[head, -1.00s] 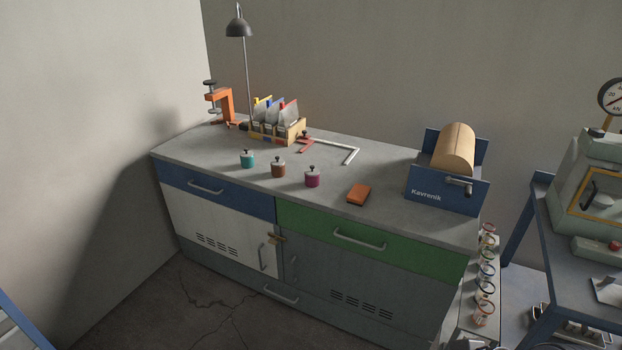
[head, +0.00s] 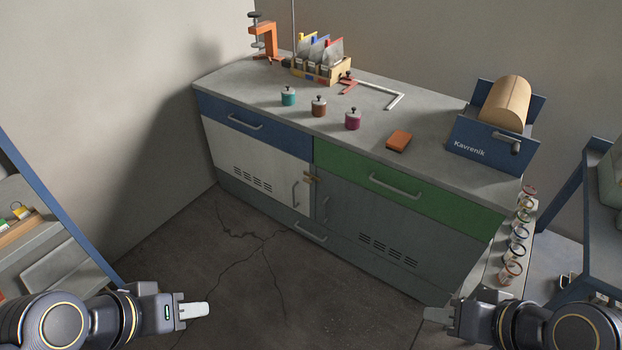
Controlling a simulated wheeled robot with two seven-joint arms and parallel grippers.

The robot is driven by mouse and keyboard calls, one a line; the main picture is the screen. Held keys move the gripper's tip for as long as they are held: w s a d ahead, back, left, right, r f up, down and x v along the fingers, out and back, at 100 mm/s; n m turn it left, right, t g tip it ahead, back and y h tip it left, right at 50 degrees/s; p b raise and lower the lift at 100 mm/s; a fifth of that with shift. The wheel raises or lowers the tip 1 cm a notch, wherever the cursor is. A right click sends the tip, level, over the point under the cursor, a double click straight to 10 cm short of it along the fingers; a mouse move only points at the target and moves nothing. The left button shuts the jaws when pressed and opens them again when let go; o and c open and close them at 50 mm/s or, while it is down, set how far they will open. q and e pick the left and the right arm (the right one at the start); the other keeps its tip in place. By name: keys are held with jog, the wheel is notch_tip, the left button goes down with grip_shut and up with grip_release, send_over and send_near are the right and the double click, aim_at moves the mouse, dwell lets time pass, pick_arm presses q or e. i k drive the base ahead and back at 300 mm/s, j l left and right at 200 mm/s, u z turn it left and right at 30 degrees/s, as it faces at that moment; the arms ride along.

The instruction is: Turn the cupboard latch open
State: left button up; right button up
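The cupboard latch (head: 311,178) is a small brass-coloured piece at the top of the seam between the white door (head: 250,165) and the grey door (head: 375,225). It looks roughly level across the seam, but it is too small to tell its exact position. Both doors are shut. My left gripper (head: 196,310) is at the lower left, above the floor and well apart from the cupboard. My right gripper (head: 436,314) is at the lower right, in front of the grey door's lower side. Neither appears to hold anything; the finger gaps cannot be made out.
The benchtop (head: 240,85) holds a blue Kavrenik machine (head: 480,140), an orange block (head: 398,141), several knobbed weights and an orange clamp (head: 264,38). A blue-framed shelf (head: 55,205) stands at left. A rack of rings (head: 511,250) flanks the right end. Cracked floor before the cupboard is clear.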

aim_at(308, 181)
jog(key=i+l+z, duration=0.2)
jog(key=i, duration=0.65)
jog(key=i+l+z, duration=0.15)
jog(key=i, duration=0.7)
